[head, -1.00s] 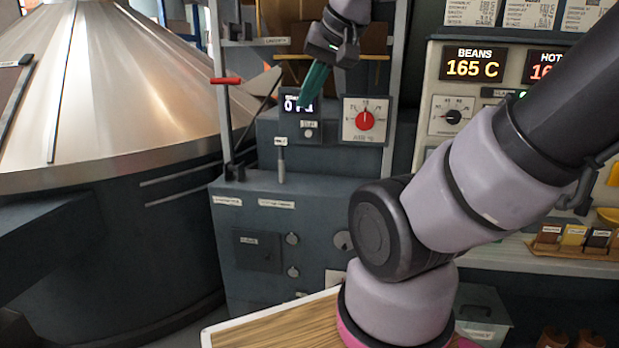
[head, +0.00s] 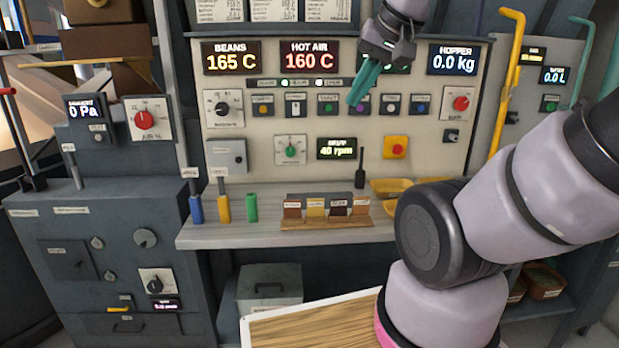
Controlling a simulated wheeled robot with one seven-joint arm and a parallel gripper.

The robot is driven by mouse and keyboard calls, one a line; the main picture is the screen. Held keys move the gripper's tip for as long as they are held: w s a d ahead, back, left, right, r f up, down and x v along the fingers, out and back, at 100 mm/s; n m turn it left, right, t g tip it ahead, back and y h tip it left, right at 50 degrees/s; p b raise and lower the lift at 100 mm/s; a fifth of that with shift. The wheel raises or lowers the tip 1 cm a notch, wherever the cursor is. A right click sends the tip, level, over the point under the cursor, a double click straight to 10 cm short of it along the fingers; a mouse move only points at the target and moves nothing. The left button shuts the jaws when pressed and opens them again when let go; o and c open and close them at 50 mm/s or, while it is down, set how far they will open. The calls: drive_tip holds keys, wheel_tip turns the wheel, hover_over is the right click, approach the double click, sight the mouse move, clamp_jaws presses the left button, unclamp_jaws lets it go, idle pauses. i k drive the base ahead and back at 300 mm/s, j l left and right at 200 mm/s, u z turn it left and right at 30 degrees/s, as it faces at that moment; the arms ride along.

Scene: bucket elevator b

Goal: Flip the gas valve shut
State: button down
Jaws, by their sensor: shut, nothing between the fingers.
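I cannot read a label that names the gas valve. A small yellow lever (head: 119,309) lies roughly level low on the front of the dark grey cabinet (head: 60,225) at the lower left. It sits beside a black knob (head: 155,285) on a white plate and a small lit readout. My gripper (head: 363,85) has teal fingers, shut and empty. It is raised in front of the upper control panel, far up and to the right of the yellow lever, touching nothing that I can see.
The cream control panel (head: 260,110) carries dials, switches and displays. A narrow shelf (head: 205,234) below holds blue, yellow and green handled tools and small sample boxes. A yellow pipe (head: 507,90) runs up at the right. A wooden-topped table (head: 310,328) stands in front. My arm hides the lower right.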

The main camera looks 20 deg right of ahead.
sight(517, 77)
drive_tip(key=l+z, duration=0.15)
drive_tip(key=l, duration=0.4)
drive_tip(key=l+z, duration=0.2)
drive_tip(key=l, duration=0.3)
drive_tip(key=i+l+z, duration=0.15)
drive_tip(key=l, duration=0.35)
drive_tip(key=i+l+z, duration=0.15)
drive_tip(key=l, duration=0.35)
drive_tip(key=i+l+z, duration=0.2)
drive_tip(key=i+l, duration=0.3)
drive_tip(key=i, duration=0.15)
